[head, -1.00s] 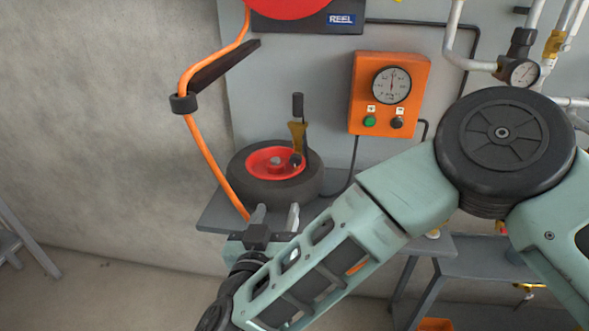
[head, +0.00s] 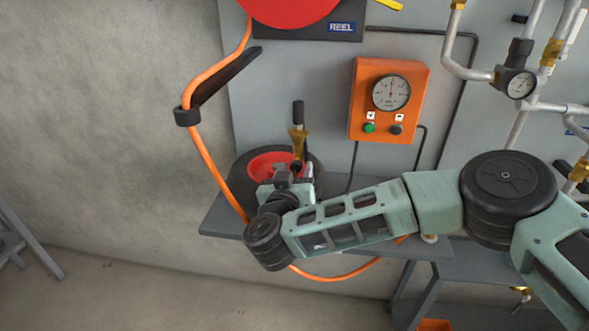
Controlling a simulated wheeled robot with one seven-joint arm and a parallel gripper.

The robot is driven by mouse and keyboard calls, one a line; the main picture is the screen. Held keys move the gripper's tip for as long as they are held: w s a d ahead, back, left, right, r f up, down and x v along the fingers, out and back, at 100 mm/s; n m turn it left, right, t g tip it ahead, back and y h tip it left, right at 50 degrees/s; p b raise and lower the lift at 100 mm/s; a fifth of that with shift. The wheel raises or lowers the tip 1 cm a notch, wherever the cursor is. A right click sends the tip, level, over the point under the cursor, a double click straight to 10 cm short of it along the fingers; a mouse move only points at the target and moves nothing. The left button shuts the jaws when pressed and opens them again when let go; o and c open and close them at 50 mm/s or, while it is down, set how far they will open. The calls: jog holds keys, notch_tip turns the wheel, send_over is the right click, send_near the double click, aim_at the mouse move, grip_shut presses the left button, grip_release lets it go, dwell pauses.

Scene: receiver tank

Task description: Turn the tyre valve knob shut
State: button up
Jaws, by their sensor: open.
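The black tyre (head: 243,180) with a red rim (head: 262,163) lies flat on a grey shelf. A brass fitting with a black upright cylinder (head: 298,115) stands at the tyre's right part. A small dark part sits at the fitting's lower end; I cannot tell for sure that it is the valve knob. My gripper (head: 294,172) is open, over the front right of the tyre in the picture, close below the brass fitting. It hides part of the tyre and rim. I cannot tell whether its fingers touch or surround anything.
An orange gauge box (head: 389,100) with a green button hangs on the wall panel. An orange hose (head: 200,145) runs from the red reel (head: 290,8) past the shelf (head: 222,215) and loops below it. Pipes with a gauge (head: 519,83) are at right.

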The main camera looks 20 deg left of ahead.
jog(key=shift+w, duration=0.2)
jog(key=shift+c, duration=0.3)
jog(key=c, duration=0.9)
